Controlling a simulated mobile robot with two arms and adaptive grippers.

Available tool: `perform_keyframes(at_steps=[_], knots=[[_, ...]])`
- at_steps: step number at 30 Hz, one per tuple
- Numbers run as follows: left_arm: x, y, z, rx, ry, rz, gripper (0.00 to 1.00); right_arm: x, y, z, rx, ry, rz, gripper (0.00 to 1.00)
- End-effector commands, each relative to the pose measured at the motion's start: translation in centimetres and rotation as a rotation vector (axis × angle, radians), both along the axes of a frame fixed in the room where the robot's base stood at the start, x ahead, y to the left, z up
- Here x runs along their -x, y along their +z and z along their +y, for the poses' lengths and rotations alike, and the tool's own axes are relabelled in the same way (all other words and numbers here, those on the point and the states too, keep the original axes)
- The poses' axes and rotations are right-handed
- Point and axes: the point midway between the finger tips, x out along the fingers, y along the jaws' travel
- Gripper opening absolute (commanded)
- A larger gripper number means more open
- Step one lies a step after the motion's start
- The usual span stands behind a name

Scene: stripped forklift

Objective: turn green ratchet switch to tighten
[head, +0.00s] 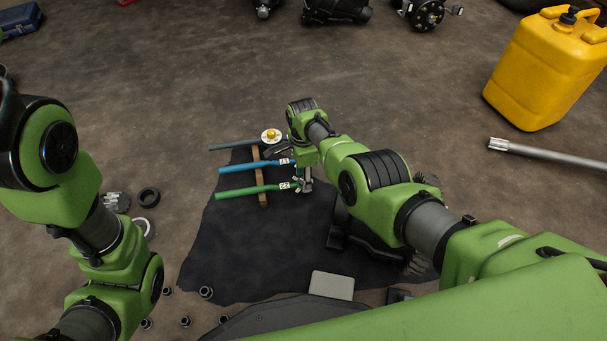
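The green ratchet (245,190) lies on the black cloth, its handle pointing left and its head end on the right, beside a small white label. Its switch is too small to make out and is partly hidden by my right arm. A blue ratchet (238,168) lies just above it, and a grey-handled one (232,146) above that. My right gripper (299,172) is over the head ends of the blue and green ratchets.
A wooden strip (257,160) runs under the handles. The black cloth (235,240) is clear below the green ratchet. Loose sockets (206,292) lie lower left; a yellow canister (545,75) stands upper right.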

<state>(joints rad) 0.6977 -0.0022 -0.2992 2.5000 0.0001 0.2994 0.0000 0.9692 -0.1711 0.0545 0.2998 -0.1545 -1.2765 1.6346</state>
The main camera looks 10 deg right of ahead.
Motion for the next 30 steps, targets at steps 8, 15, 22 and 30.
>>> perform_keyframes(at_steps=[8, 15, 22, 30], knots=[[0.0, 0.0, 0.0, -0.001, 0.0, -0.001, 0.4, -0.2, 1.0, 0.0, 0.001, 0.001, -0.002, 0.39], [0.1, 0.0, 0.0, -0.001, 0.0, -0.002, 0.4, 0.0, 3.0, 0.0, 0.0, -0.001, -0.003, 0.39], [0.1, 0.0, 0.0, -0.002, 0.001, -0.003, 0.4, -0.1, 6.8, 0.1, -0.001, 0.001, -0.004, 0.39], [0.1, 0.0, -0.1, -0.002, 0.001, -0.003, 0.4, -0.1, 10.9, 0.1, 0.0, 0.0, -0.002, 0.39]])
